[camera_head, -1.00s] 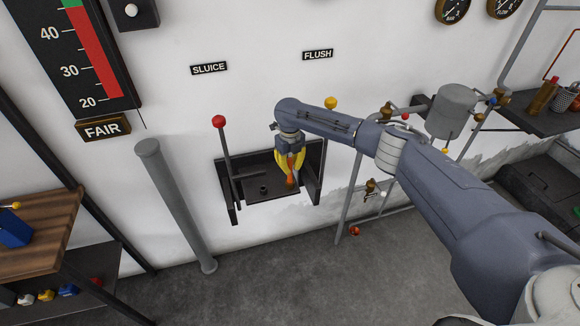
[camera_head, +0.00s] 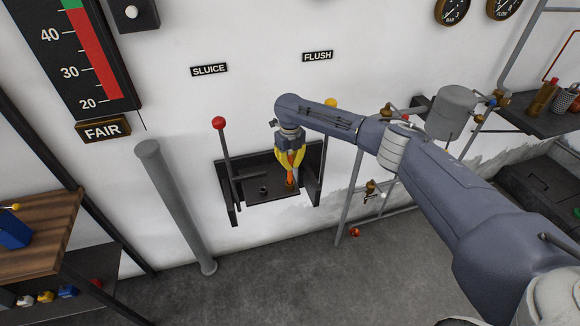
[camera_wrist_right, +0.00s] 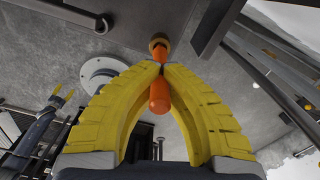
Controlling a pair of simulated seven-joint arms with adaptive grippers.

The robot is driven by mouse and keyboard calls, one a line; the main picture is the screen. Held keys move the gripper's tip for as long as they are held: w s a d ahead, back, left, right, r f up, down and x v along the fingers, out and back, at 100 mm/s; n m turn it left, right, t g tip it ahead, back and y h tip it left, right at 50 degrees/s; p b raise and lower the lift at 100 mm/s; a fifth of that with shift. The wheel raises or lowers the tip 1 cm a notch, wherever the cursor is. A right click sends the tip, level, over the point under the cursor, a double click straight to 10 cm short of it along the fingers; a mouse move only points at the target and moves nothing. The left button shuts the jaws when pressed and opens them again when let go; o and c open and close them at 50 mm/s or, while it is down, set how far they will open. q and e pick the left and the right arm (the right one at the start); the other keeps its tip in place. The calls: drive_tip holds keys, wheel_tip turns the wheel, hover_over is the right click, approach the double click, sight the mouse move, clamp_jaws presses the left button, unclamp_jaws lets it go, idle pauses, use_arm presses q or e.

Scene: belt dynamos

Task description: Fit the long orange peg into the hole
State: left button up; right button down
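The long orange peg (camera_head: 290,174) is upright between the yellow fingers of my right gripper (camera_head: 290,166), over the right part of the dark wall shelf (camera_head: 262,197). In the right wrist view the fingers of my right gripper (camera_wrist_right: 161,70) are closed on the peg (camera_wrist_right: 160,97). The peg's far end meets a brass-coloured ring (camera_wrist_right: 158,41); how deep it sits in it I cannot tell. A blue-grey shape with small yellow tips (camera_wrist_right: 61,95), perhaps my left gripper, shows far off; the head view does not show that gripper.
A red-knobbed lever (camera_head: 222,150) stands at the shelf's left, and a yellow knob (camera_head: 331,103) is behind my right arm. A small dark fitting (camera_head: 263,190) is left of the peg. A grey post (camera_head: 177,205) stands further left; pipes with a brass tap (camera_head: 371,188) are right.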

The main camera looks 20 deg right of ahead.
drive_tip(key=shift+r, duration=1.3)
